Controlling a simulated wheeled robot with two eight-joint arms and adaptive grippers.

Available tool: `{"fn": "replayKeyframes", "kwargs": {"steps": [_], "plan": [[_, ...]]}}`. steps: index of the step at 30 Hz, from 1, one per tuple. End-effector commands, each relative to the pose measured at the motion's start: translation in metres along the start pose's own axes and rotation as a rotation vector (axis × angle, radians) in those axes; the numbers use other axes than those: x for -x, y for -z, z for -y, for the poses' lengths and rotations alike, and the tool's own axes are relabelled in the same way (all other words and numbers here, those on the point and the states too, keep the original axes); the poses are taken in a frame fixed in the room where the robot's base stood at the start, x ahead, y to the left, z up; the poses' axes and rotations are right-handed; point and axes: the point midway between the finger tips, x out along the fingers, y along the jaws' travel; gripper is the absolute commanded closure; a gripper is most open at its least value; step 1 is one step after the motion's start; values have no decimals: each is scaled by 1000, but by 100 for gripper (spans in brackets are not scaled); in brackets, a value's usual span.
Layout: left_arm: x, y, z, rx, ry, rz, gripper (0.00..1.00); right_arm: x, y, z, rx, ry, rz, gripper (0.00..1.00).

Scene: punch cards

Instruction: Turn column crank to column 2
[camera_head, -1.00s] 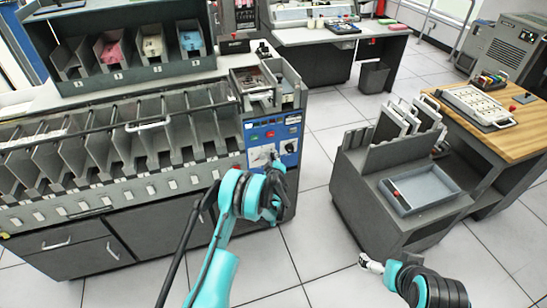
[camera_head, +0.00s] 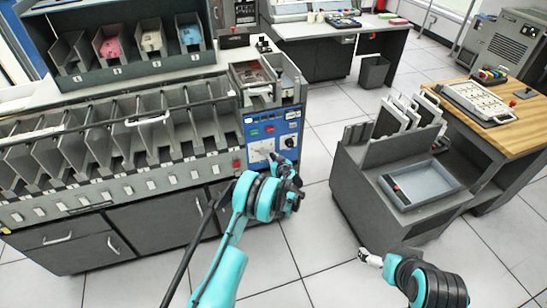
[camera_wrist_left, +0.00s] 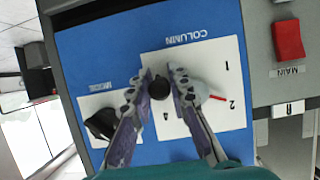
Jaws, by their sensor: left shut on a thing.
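The column crank (camera_wrist_left: 192,92) sits on a white COLUMN plate (camera_wrist_left: 205,62) on the blue panel (camera_wrist_left: 90,55) in the left wrist view. Its red pointer (camera_wrist_left: 218,98) points right, close to the printed 2. A dark round knob (camera_wrist_left: 160,88) stands left of the crank's hub. My left gripper (camera_wrist_left: 161,92) is shut on this knob, with a finger on each side. In the head view the panel (camera_head: 256,123) shows, while my left gripper (camera_head: 276,161) is partly hidden by its own wrist. My right gripper (camera_head: 371,258) is over the floor, away from the panel; its fingers are too small to read.
A black MODE knob (camera_wrist_left: 102,123) is close to my left finger. A red MAIN switch (camera_wrist_left: 288,40) is at the upper right. The card sorter (camera_head: 110,190) fills the left, and a grey cart (camera_head: 365,200) stands right, with clear floor between them.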

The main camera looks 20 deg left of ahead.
Motion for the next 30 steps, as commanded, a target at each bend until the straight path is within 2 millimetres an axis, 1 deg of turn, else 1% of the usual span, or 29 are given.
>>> {"fn": "replayKeyframes", "kwargs": {"steps": [1, 7, 20, 21, 22, 23, 30], "plan": [[-2, 2, 3, -15, 10, -3, 100, 0, 0, 0, 0, 0, 0, 0], [-2, 0, 4, -49, 25, -2, 100, 0, 0, 0, 0, 0, 0, 0], [-2, 0, 4, -55, 27, -3, 100, 0, 0, 0, 0, 0, 0, 0], [-2, 1, 4, -55, 27, -3, 72, 0, 0, 0, 0, 0, 0, 0], [-2, 0, 4, -55, 27, -3, 64, 0, 0, 0, 0, 0, 0, 0], [-2, 0, 4, -54, 27, -3, 61, 0, 0, 0, 0, 0, 0, 0], [-2, -1, 2, -53, 24, -2, 61, 0, 0, 0, 0, 0, 0, 0]]}}
